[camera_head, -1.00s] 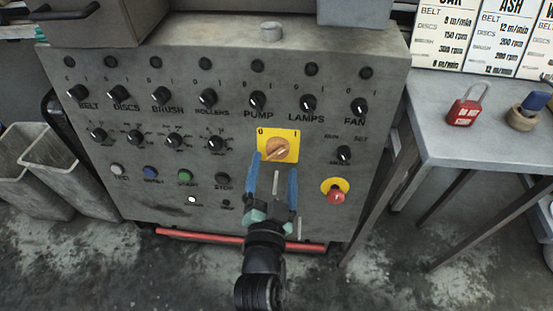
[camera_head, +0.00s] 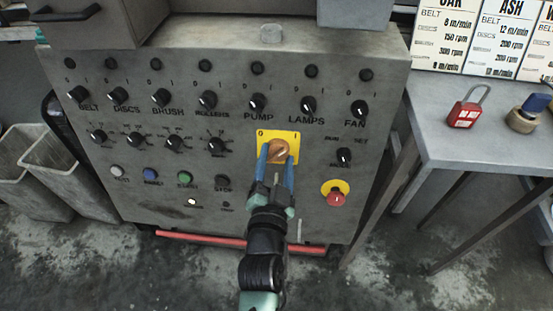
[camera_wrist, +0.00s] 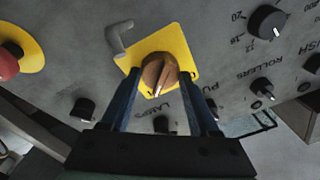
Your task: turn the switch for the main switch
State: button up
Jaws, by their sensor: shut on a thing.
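The main switch is an orange-brown rotary knob (camera_head: 278,152) on a yellow square plate (camera_head: 294,135) marked 0 and I, on the grey panel's lower middle. My gripper (camera_head: 277,163) reaches it from below, its two blue fingers on either side and shut on the knob. In the wrist view, the knob (camera_wrist: 158,72) sits between the fingertips (camera_wrist: 159,80), with the yellow plate (camera_wrist: 178,38) behind. A pale stripe on the knob points down in that view, toward the LAMPS label. The fingers partly cover the plate's lower edge.
Several black knobs surround the switch, including PUMP (camera_head: 257,103) and LAMPS (camera_head: 308,105). A red emergency button (camera_head: 336,198) is at lower right. A grey table (camera_head: 440,140) with a red padlock (camera_head: 464,115) stands right. A grey bracket (camera_wrist: 119,38) sits by the plate.

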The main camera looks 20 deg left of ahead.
jog(key=c, duration=0.3)
jog(key=shift+r, duration=0.1)
jog(key=shift+c, duration=0.2)
jog(key=shift+n+p, duration=0.3)
jog(key=shift+p, duration=0.3)
jog(key=shift+r+n+p, duration=0.25)
jog(key=shift+n+p, duration=0.25)
jog(key=shift+p, duration=0.65)
jog(key=n+p, duration=0.1)
jog(key=p, duration=0.2)
jog(key=shift+r+n+y, duration=0.1)
jog(key=shift+n+y, duration=0.2)
jog(key=shift+n, duration=0.1)
jog(key=n+g+p, duration=0.1)
jog(key=n+p, duration=0.3)
jog(key=p, duration=0.1)
jog(key=shift+d+y, duration=0.1)
jog(key=shift+y, duration=0.3)
jog(key=n+g+p, duration=0.1)
jog(key=n+p, duration=0.3)
jog(key=n, duration=0.2)
jog(key=shift+y, duration=0.4)
jog(key=n+g+p, duration=0.1)
jog(key=n+p, duration=0.2)
jog(key=n, duration=0.3)
jog(key=shift+f, duration=0.2)
jog(key=shift+n, duration=0.3)
